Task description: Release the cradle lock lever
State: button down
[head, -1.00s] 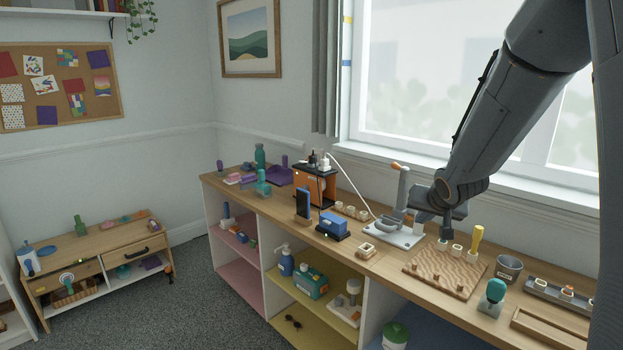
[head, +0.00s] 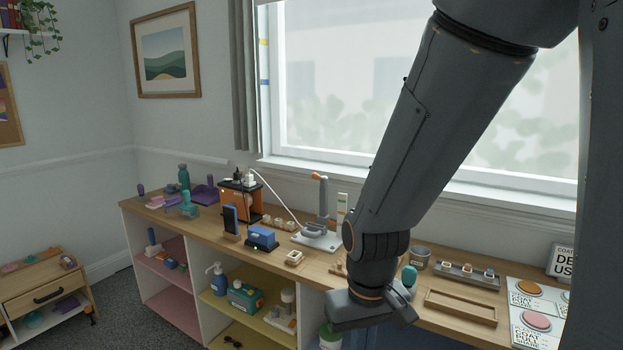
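A grey stand with an upright lever and an orange grip (head: 318,177) rises from a pale base plate (head: 316,241) on the long wooden counter. A blue block sits in a dark cradle-like base (head: 262,245) with a small green light. I cannot tell which of these bears the cradle lock lever. My gripper (head: 372,312) hangs in front of the counter's front edge, right of and nearer than both, touching neither.
A dark upright slab (head: 231,218) stands left of the blue block. An orange box (head: 239,203) with a white cable stands behind. A wooden tray (head: 459,308), a grey cup (head: 419,257) and labelled cards (head: 537,322) lie to the right. Open shelves (head: 246,302) are below.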

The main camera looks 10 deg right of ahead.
aim_at(324, 180)
jog(key=z, duration=0.55)
jog(key=k, duration=0.15)
jog(key=u, duration=1.4)
jog(key=i, duration=1.2)
jog(key=z, duration=0.55)
